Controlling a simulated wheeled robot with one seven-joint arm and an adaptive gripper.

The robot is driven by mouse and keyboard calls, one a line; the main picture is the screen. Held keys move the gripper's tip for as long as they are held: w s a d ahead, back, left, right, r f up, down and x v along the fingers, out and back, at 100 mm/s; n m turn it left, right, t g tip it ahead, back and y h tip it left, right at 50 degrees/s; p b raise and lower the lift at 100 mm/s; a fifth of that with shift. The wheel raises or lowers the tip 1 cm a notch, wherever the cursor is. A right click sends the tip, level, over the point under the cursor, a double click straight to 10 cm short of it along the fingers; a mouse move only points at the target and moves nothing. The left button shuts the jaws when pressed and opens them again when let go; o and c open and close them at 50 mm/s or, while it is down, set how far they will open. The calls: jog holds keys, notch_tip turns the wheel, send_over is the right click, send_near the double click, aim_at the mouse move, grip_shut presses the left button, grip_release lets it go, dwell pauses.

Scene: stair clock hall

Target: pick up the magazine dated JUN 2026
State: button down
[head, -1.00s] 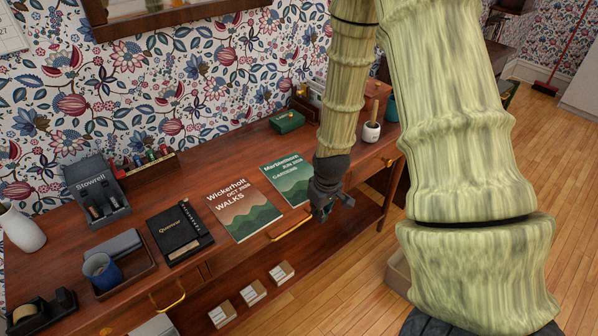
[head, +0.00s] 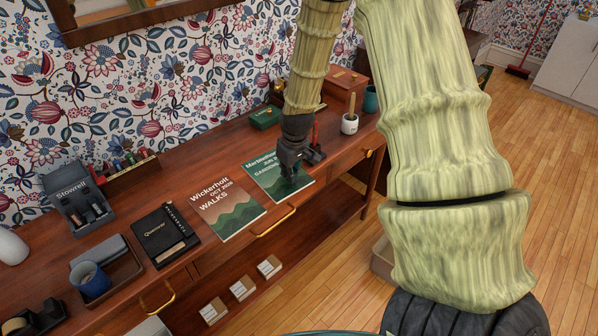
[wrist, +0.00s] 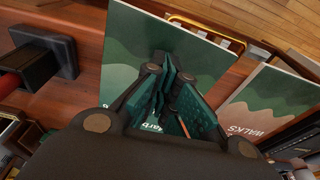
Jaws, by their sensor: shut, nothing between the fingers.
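The green magazine (head: 273,184) lies flat on the wooden desk, at the right of the two magazines. Its title starts with "Mar", and its date line begins "JUN"; the year is hidden by my gripper. My gripper (head: 290,172) is over this magazine's right part, pointing down, shut and empty. I cannot tell whether the fingertips touch the cover. In the wrist view the magazine (wrist: 130,48) lies beneath the fingers (wrist: 172,85), its title upside down and partly covered.
A brown and green "Wickerholt OCT 2026 WALKS" magazine (head: 228,208) lies to the left. A dark-based object with a red handle (wrist: 42,65) stands close beside the green magazine. A green box (head: 265,117) and a small white pot (head: 349,124) stand behind. A drawer handle (head: 275,222) juts from the desk front.

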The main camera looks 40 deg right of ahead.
aim_at(280, 176)
jog(key=w+p, duration=0.1)
jog(key=w, duration=0.3)
jog(key=shift+w+a, duration=0.1)
jog(key=shift+a, duration=0.05)
jog(key=shift+f, duration=0.7)
jog(key=shift+s+a, duration=0.1)
jog(key=shift+s, duration=0.15)
jog(key=shift+f, duration=0.15)
